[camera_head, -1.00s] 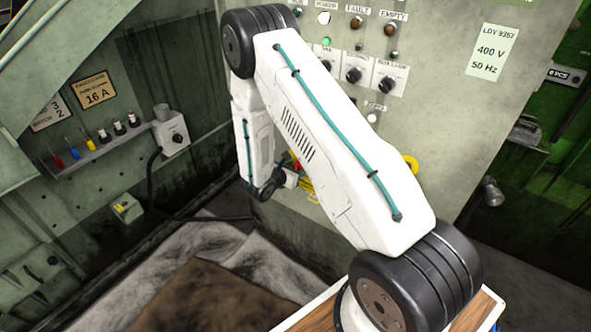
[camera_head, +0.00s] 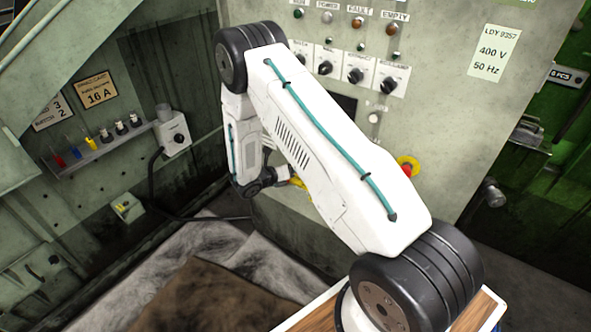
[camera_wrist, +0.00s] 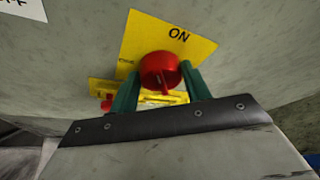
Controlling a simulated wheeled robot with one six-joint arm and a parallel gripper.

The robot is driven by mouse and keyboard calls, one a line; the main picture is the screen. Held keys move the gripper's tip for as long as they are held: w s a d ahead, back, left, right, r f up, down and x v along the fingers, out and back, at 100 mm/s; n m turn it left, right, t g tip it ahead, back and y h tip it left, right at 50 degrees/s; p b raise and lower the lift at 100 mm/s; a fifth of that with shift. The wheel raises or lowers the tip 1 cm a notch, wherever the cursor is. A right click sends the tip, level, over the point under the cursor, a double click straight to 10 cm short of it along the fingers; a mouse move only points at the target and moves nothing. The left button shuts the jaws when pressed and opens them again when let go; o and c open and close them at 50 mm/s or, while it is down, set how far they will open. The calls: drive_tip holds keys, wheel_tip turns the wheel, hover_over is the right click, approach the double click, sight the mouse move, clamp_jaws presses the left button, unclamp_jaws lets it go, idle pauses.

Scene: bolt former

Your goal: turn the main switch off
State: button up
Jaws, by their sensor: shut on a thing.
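The main switch is a red knob (camera_wrist: 160,68) on a yellow plate (camera_wrist: 195,47) in the wrist view. The word ON stands on the plate above the knob. A small mark shows on the lower part of the knob, away from ON. My gripper (camera_wrist: 162,82) has a green finger on each side of the knob and is shut on it. In the head view the knob is hidden behind my arm; only a bit of yellow (camera_head: 299,183) shows beside my gripper (camera_head: 284,176).
The panel (camera_head: 450,110) carries lamps, several black selector knobs (camera_head: 356,75) and a red emergency button (camera_head: 408,168) on yellow, right of my arm. A socket box (camera_head: 173,135) with a black cable is on the left wall. A brown cloth (camera_head: 190,295) lies below.

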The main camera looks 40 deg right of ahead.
drive_tip(key=n+h, duration=0.1)
drive_tip(key=n, duration=0.1)
drive_tip(key=n+g+h, duration=0.1)
drive_tip(key=n, duration=0.2)
drive_tip(key=f+n+g+h, duration=0.1)
drive_tip(key=n, duration=0.2)
drive_tip(key=shift+w+a+h, duration=0.1)
drive_tip(key=shift+w+h, duration=0.2)
drive_tip(key=shift+w, duration=0.05)
drive_tip(key=shift+n, duration=0.3)
drive_tip(key=o, duration=0.9)
drive_tip(key=shift+o, duration=0.2)
drive_tip(key=shift+g, duration=0.3)
drive_tip(key=shift+a, duration=0.1)
drive_tip(key=a, duration=0.7)
drive_tip(key=shift+w+a, duration=0.15)
drive_tip(key=shift+a, duration=0.15)
drive_tip(key=shift+f, duration=0.1)
